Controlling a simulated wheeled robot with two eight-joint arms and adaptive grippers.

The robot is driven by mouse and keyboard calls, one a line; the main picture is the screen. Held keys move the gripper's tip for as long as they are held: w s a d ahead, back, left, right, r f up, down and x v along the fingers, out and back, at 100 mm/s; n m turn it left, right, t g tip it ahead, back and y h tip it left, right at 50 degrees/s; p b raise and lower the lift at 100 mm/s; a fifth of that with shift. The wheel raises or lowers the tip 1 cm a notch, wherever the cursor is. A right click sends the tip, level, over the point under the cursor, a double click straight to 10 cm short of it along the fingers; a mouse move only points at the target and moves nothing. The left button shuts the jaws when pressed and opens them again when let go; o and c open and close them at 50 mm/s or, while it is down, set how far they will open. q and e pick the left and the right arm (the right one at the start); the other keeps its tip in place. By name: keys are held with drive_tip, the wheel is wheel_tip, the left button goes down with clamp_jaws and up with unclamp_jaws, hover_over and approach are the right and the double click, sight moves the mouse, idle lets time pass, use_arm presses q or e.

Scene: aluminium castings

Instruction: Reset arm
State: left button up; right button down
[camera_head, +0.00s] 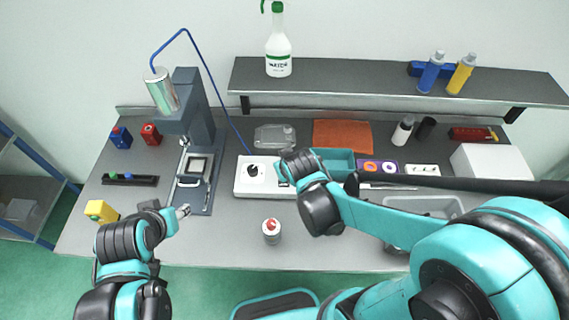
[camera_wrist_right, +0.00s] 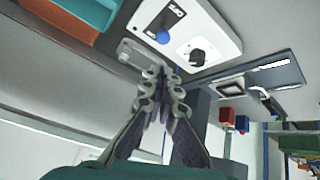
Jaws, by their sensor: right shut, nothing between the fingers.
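My right arm reaches in from the right in the head view, and its gripper (camera_head: 284,177) is over the right part of the white control box (camera_head: 243,184). In the right wrist view the right gripper (camera_wrist_right: 163,76) has its fingers together with nothing between them.
A red-topped can (camera_head: 271,231) stands in front of the white box. A teal tray (camera_head: 335,160), orange cloth (camera_head: 342,134) and clear container (camera_head: 275,137) lie behind. A grey bin (camera_head: 440,205) is at the right. A yellow block (camera_head: 101,211) sits near the left gripper. A shelf (camera_head: 350,82) overhangs the back.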

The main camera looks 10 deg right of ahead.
drive_tip(key=shift+s+r, duration=0.1)
drive_tip(key=shift+r, duration=0.05)
idle(0.3)
drive_tip(key=shift+s, duration=0.1)
drive_tip(key=s+d+f+m+b, duration=0.1)
drive_tip(key=s+d+f+b, duration=0.1)
drive_tip(key=s+b, duration=0.4)
drive_tip(key=s+d+f+m+b, duration=0.1)
drive_tip(key=s+d+f+b, duration=0.2)
drive_tip(key=s+b, duration=0.3)
drive_tip(key=shift+b, duration=0.6)
